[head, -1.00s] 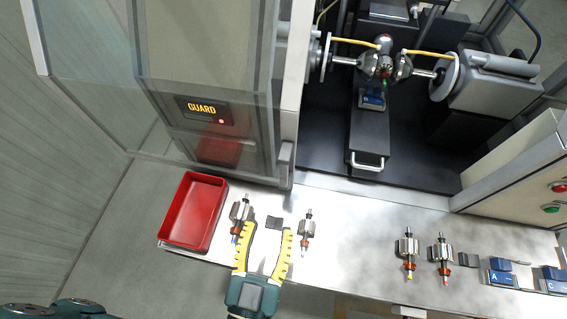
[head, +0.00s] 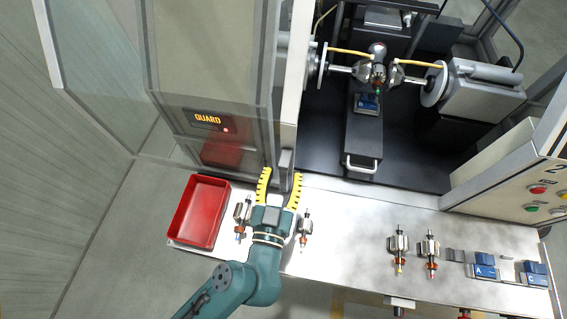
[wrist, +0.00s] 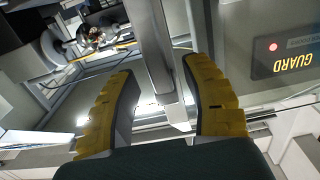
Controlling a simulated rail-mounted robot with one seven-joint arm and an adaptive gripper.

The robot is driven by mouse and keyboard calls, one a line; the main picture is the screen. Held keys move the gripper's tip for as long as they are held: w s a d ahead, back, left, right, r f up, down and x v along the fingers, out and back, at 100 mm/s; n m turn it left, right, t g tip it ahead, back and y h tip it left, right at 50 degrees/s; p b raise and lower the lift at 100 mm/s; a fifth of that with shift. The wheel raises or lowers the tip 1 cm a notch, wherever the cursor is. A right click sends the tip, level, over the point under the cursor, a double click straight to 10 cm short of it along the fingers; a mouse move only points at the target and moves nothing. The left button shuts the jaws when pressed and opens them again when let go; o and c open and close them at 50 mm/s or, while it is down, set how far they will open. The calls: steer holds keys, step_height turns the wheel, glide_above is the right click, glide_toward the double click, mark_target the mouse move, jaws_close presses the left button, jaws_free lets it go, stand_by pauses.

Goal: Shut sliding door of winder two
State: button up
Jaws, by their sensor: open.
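The sliding door (head: 210,75) of the winder is a clear panel in a grey frame, with a lit GUARD sign (head: 208,120) and a red light. It stands to the left, leaving the winder's opening uncovered. Its upright grey handle (head: 286,161) is at the door's right edge. My gripper (head: 281,174) is open, with its yellow fingertips on either side of the handle's lower end in the head view. In the wrist view, the handle (wrist: 178,115) shows between the spread fingers (wrist: 160,68). I cannot tell whether either finger touches it.
A red tray (head: 182,222) and several armatures (head: 398,248) lie on the steel shelf (head: 345,225), two of them close beside my gripper. The winder's spindles and drawer (head: 362,150) sit inside the opening. A panel with buttons (head: 535,190) stands at the right.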

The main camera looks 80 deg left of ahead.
steer(key=shift+w+a, duration=0.3)
steer(key=shift+a, duration=0.35)
steer(key=shift+c, duration=0.3)
jaws_close()
